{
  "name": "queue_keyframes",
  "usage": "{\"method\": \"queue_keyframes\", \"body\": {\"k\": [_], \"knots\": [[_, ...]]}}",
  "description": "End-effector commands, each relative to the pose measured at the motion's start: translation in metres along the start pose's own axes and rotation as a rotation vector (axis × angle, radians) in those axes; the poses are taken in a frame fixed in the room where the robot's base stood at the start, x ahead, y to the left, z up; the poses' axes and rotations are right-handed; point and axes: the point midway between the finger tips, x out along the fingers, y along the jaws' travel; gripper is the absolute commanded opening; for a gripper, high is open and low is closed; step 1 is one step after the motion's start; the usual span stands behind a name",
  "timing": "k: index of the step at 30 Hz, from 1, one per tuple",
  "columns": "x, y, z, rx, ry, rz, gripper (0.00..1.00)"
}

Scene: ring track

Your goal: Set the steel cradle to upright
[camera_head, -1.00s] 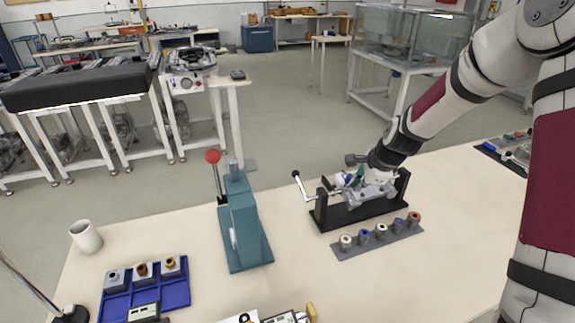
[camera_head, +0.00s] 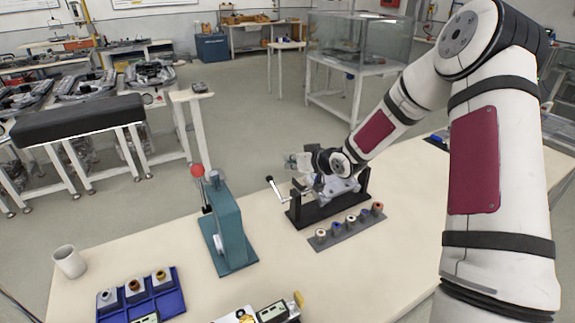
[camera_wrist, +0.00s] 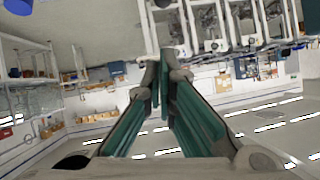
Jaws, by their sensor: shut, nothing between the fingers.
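The steel cradle (camera_head: 342,188) sits between the two uprights of a black stand (camera_head: 322,211) on the bench. It is partly hidden behind my wrist, and I cannot tell its tilt clearly. A crank with a black knob (camera_head: 270,180) sticks out at the stand's left side. My gripper (camera_head: 290,162) is above and beyond the stand's left part, pointing left, and looks apart from the cradle. In the wrist view its teal-padded fingers (camera_wrist: 164,66) come together at the tips with nothing between them. The cradle is not recognisable in the wrist view.
A grey strip of several coloured-top pieces (camera_head: 346,228) lies in front of the stand. A teal press (camera_head: 228,230) with a red knob stands to the left. A blue tray (camera_head: 172,303) and a white mug (camera_head: 69,262) are farther left. Bench space right of the strip is clear.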

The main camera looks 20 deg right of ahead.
Motion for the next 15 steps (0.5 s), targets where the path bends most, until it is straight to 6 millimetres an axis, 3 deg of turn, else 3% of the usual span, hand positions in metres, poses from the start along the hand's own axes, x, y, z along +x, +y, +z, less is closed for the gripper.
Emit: {"method": "queue_keyframes", "body": {"k": [9, 12, 15], "knots": [[0.064, -0.001, 0.001, 0.003, -0.001, -0.002, 0.00], [0.082, -0.001, 0.002, 0.003, -0.002, -0.001, 0.00], [0.090, -0.001, 0.015, 0.004, -0.004, 0.000, 0.00]]}}
